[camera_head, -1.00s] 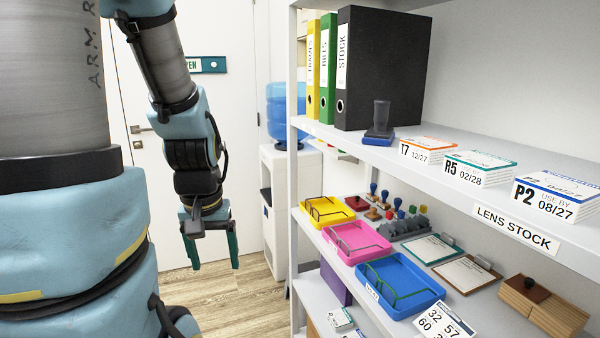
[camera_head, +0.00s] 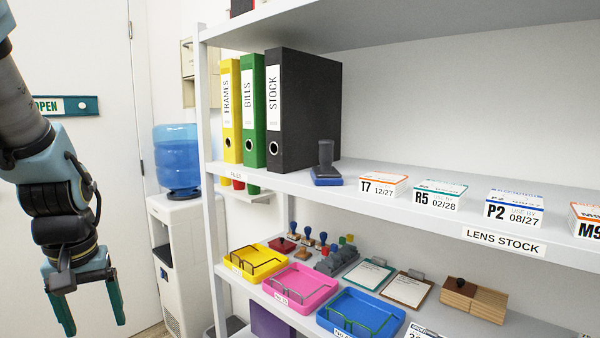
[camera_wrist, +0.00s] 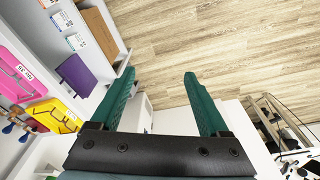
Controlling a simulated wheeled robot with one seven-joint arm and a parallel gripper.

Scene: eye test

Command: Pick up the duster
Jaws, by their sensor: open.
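No thing in view is labelled as the duster. My gripper (camera_head: 93,322), with green fingers, hangs at the lower left in the head view, well left of the shelf unit. It is open and points down. In the wrist view my gripper (camera_wrist: 158,80) has nothing between its fingers but the background beyond.
The lower shelf holds yellow, pink and blue trays (camera_head: 377,302). A water cooler (camera_head: 177,220) stands between my arm and the shelf.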

